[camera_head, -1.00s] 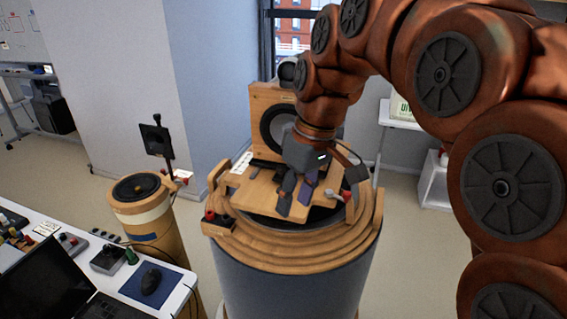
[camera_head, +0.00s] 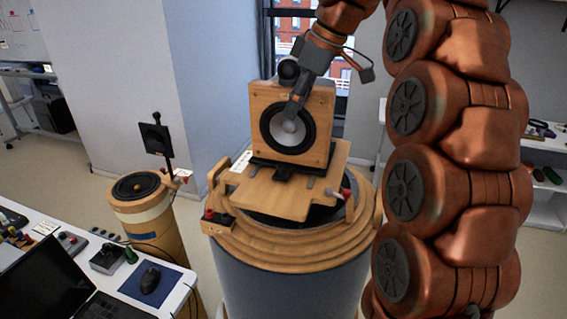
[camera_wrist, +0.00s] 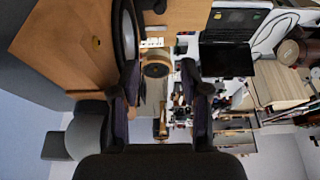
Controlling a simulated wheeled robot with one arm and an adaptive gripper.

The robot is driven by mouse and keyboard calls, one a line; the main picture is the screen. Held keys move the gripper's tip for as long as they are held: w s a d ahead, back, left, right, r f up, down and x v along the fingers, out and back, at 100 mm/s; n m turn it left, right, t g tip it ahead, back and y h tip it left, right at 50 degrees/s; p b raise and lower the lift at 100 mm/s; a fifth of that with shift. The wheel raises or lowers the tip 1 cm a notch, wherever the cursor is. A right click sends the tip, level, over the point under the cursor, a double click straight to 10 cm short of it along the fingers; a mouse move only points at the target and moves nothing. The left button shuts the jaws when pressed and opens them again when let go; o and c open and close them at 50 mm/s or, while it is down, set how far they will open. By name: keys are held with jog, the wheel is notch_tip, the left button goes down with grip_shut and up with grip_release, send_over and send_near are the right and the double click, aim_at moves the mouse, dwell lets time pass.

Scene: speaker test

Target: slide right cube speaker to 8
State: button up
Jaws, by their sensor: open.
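A wooden cube speaker (camera_head: 262,93) with a dark round cone and a pale centre stands upright at the back of a flat wooden board (camera_head: 262,194), on a large round stand. My gripper (camera_head: 291,118) is in front of the cone in the head view and hides part of it. I cannot tell whether it touches the cone. In the wrist view my gripper (camera_wrist: 160,92) has its two dark fingers spread with nothing held between them. The wooden speaker face (camera_wrist: 75,40) fills the left of that view. No mark reading 8 is legible.
Stepped wooden rings (camera_head: 300,255) surround the board. A red knob (camera_head: 209,214) and a red-tipped lever (camera_head: 346,193) sit at its sides. A smaller wooden cylinder (camera_head: 150,222) stands left. A desk with a laptop (camera_head: 50,285) and mouse (camera_head: 150,280) is front left.

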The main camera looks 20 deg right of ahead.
jog(key=b, duration=0.5)
send_near(281, 165)
jog(key=shift+p+x, duration=1.25)
jog(key=shift+x, duration=3.35)
grip_shut()
